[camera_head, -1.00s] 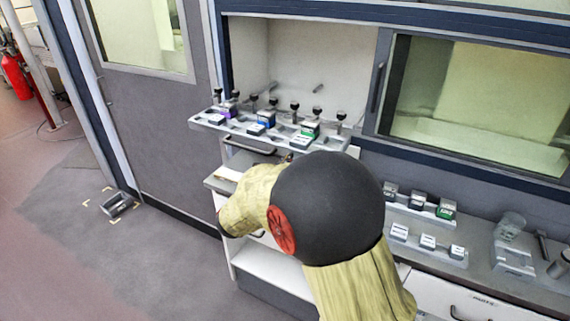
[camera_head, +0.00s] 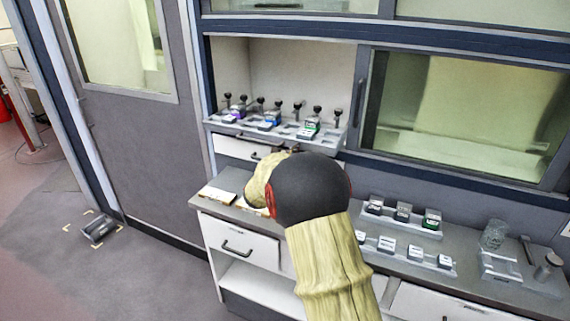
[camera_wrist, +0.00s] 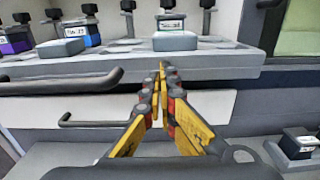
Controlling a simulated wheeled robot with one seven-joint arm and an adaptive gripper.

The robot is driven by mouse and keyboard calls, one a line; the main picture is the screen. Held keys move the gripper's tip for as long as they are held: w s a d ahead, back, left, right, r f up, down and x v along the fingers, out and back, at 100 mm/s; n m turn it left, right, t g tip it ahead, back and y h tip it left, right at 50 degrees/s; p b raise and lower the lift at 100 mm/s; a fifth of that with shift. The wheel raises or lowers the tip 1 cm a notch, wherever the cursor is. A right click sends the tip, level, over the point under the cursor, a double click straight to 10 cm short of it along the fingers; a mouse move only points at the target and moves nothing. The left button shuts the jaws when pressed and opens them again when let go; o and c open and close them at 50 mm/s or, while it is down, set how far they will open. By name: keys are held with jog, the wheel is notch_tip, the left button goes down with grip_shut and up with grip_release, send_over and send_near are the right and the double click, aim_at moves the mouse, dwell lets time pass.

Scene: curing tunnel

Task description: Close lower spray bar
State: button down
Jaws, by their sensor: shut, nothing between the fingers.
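No label in view names the lower spray bar. I cannot tell which one is the spray bar, or how far either stands out. My gripper (camera_wrist: 161,72), with yellow fingers, is shut and empty. In the head view a white panel (camera_head: 222,143) shows under the rack, and my arm hides the gripper.
The grey rack (camera_wrist: 232,62) holds several black-knobbed posts and small labelled blocks. A drawer (camera_head: 240,245) sits below on the left. The floor at left has free room around a small grey object (camera_head: 98,228).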

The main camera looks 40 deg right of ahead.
jog(key=x, duration=1.6)
jog(key=shift+w+d, duration=0.15)
jog(key=shift+d, duration=0.2)
jog(key=shift+d+r, duration=0.1)
jog(key=shift+r, duration=0.05)
jog(key=shift+r, duration=0.1)
